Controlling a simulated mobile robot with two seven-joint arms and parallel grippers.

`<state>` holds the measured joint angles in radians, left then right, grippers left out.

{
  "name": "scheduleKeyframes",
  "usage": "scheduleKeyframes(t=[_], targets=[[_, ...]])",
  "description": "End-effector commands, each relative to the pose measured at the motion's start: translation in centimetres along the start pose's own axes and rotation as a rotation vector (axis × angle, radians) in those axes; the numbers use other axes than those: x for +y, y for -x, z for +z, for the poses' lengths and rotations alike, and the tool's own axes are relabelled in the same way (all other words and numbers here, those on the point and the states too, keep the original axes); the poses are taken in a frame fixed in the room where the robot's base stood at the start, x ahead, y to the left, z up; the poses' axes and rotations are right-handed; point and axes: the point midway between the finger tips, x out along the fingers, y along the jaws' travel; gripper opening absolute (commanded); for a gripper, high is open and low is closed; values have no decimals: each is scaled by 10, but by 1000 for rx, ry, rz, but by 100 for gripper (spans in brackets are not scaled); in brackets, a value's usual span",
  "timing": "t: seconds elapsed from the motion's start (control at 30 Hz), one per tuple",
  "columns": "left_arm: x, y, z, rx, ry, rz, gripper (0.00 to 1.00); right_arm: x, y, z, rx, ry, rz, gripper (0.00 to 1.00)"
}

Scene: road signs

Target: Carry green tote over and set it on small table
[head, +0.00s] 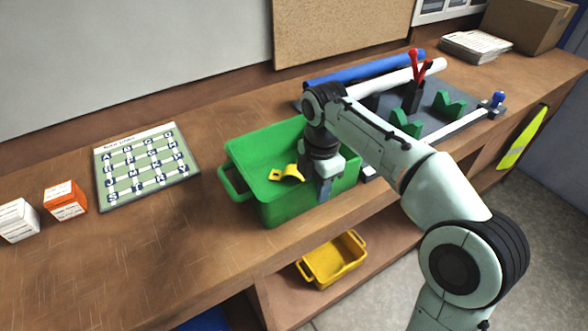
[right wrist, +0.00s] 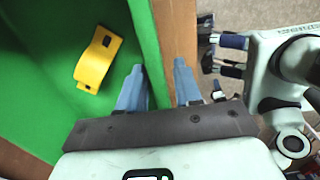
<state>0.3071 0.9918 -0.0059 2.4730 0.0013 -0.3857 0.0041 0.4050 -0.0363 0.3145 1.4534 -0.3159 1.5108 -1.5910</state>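The green tote (head: 250,160) stands on the wooden workbench, with a yellow clip-like piece (head: 286,173) inside; both also show in the right wrist view, the tote's floor (right wrist: 50,60) and the yellow piece (right wrist: 97,60). My right gripper (head: 324,190) points down at the tote's near right side. In the right wrist view its fingers (right wrist: 160,88) are apart, one over the tote's inside and one outside its wall. Firm contact cannot be told. A white arm part with dark prongs (right wrist: 232,55), probably mine, shows at right there. No small table is identifiable.
The workbench (head: 130,240) carries a letter board (head: 147,165), an orange box (head: 65,200) and a white box (head: 18,220) at left. A grey board with green blocks (head: 450,104) and a blue roll (head: 365,68) lie behind. A yellow tote (head: 333,262) sits on the lower shelf.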

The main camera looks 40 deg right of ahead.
Motion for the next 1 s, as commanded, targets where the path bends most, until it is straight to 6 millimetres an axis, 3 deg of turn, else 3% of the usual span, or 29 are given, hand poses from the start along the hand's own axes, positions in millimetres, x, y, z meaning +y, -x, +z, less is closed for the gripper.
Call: scheduleKeyframes(t=[0.07, 0.17, 0.2, 0.67, 0.87, 1.0], targets=[[0, 0, 0, 0, 0, 0, 0, 0, 1, 0, 0, 0, 0, 34], [0, 0, 0, 0, 0, 0, 0, 0, 1, 0, 0, 0, 0, 5], [0, 0, 0, 0, 0, 0, 0, 0, 1, 0, 0, 0, 0, 0], [1, 2, 0, 1, 0, 0, 0, 1, 7, 0, 0, 0, 5, 0], [4, 9, -1, 3, -1, 1, 0, 1, 29, 0, 0, 1, 9, 0], [8, 19, -3, 8, -3, 3, 0, 2, 60, -1, 1, 2, 12, 0]])
